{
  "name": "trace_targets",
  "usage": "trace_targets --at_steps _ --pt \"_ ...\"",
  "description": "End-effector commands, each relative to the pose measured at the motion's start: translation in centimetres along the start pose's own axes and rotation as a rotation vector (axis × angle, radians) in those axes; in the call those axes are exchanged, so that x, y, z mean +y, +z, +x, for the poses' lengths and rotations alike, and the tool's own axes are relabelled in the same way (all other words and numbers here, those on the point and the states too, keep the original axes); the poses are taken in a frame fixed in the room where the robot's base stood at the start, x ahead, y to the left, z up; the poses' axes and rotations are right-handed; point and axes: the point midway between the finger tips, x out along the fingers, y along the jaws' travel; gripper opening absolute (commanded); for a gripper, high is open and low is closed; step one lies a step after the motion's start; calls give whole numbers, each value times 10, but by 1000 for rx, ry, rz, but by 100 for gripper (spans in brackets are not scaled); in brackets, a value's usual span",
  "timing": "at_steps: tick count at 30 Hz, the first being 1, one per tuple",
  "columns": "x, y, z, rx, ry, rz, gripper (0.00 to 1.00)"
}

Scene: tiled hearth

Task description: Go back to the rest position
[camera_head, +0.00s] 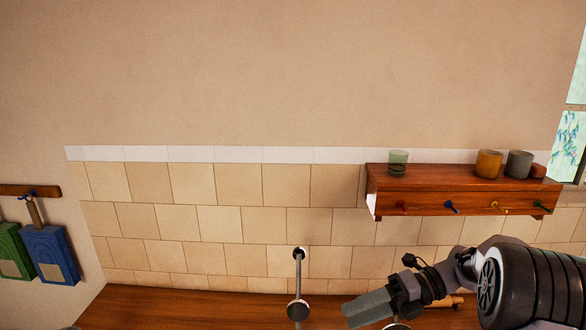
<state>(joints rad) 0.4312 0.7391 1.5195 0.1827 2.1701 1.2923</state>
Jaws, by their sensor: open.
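My gripper (368,307) is at the lower right of the head view, at the end of my dark arm. Its two grey fingers point left and down, above the wooden surface. It is open, and I see nothing between the fingers. The fingers are seen nearly side-on, so the gap between them barely shows.
A wooden shelf (463,185) with colored pegs holds a green glass, an orange cup and a grey cup. A metal rod (298,275) stands out from the tiled wall. A tan cylinder (445,301) lies behind my gripper. Green and blue bags (48,254) hang left.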

Motion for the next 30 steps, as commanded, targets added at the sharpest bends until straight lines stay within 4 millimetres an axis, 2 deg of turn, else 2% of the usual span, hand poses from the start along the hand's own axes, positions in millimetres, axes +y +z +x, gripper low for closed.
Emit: trace_targets --at_steps 5,8,9,11,12,15,18,21,23,30 --pt "7 -41 37 153 -201 -413 51" --pt "8 -77 59 293 -334 -738 51" --pt "5 -95 68 369 -394 -899 51" --pt "-2 -127 82 510 -487 -1175 51" --pt "-10 -149 90 617 -547 -1366 51" --pt "-31 -193 101 895 -666 -1795 51" --pt "-49 -221 106 1138 -745 -2100 51" --pt "-58 -234 108 1300 -787 -2269 51" --pt "-59 -236 107 1351 -800 -2316 51" --pt "-57 -236 105 1373 -804 -2333 51"
